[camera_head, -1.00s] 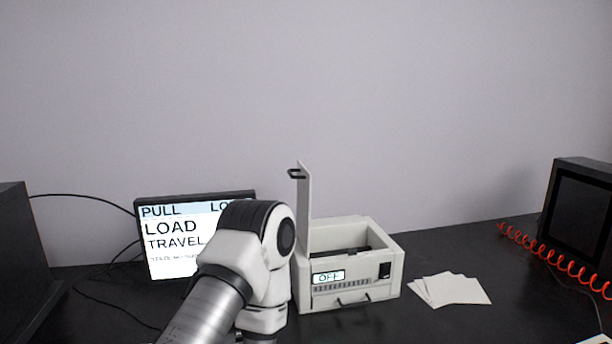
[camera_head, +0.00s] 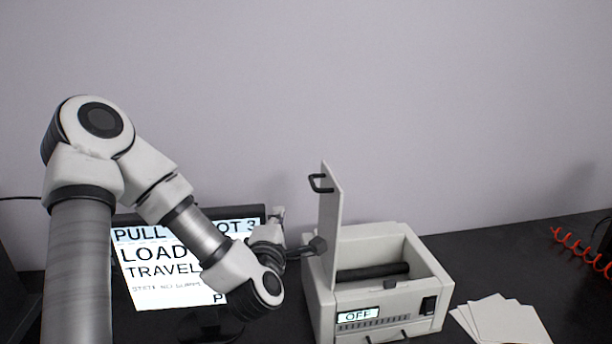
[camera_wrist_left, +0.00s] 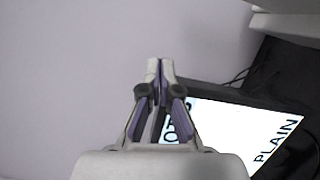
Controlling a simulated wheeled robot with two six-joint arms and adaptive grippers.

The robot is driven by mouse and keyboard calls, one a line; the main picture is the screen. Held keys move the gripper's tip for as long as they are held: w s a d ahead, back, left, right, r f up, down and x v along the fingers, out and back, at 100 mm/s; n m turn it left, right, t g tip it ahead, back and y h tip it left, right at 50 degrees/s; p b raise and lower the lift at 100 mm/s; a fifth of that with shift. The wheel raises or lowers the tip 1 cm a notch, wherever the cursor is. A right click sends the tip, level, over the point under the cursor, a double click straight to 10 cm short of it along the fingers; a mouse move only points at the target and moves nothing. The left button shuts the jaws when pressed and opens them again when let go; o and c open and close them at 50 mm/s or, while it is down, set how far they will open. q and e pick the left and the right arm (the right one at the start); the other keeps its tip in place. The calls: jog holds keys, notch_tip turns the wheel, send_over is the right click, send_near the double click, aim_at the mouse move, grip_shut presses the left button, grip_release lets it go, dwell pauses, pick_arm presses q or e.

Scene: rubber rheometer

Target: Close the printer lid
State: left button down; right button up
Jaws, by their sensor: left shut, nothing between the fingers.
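The white printer (camera_head: 392,303) stands on the dark table, with its display reading OFF. Its lid (camera_head: 331,215) stands upright at the printer's left side, with a dark handle (camera_head: 320,183) near the top. The printer's inside is open to view, with a dark roller (camera_head: 372,271) in it. My left gripper (camera_head: 316,246) is at the lid's left, outer face, near its lower half; I cannot tell whether it touches. In the left wrist view the fingers (camera_wrist_left: 160,68) are together with nothing between them. My right gripper does not show.
A monitor (camera_head: 160,262) with large text stands behind my left arm; part of it shows in the left wrist view (camera_wrist_left: 235,130). White sheets (camera_head: 500,322) lie right of the printer. A red coiled cable (camera_head: 580,250) is at the far right.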

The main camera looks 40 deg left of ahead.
pick_arm(q)
jog(key=w+d+r+p+x, duration=0.1)
jog(key=p+x, duration=0.4)
jog(key=x, duration=0.4)
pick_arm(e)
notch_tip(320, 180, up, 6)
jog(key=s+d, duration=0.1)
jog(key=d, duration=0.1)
pick_arm(q)
jog(key=w+d+r+m+g, duration=0.1)
jog(key=w+d+m, duration=0.4)
jog(key=w+d, duration=0.6)
jog(key=w+d+f+m+g+b, duration=0.1)
jog(key=w+d+f+m+b, duration=0.2)
jog(key=w+d+f, duration=0.2)
jog(key=w+d+f+m+g+b, duration=0.1)
jog(key=w+d+f+m+b, duration=0.3)
jog(key=w+f, duration=0.5)
notch_tip(320, 180, down, 4)
jog(key=d, duration=0.2)
jog(key=shift+w+d+f+b, duration=0.2)
jog(key=shift+w+d+b, duration=0.1)
jog(key=shift+w, duration=0.05)
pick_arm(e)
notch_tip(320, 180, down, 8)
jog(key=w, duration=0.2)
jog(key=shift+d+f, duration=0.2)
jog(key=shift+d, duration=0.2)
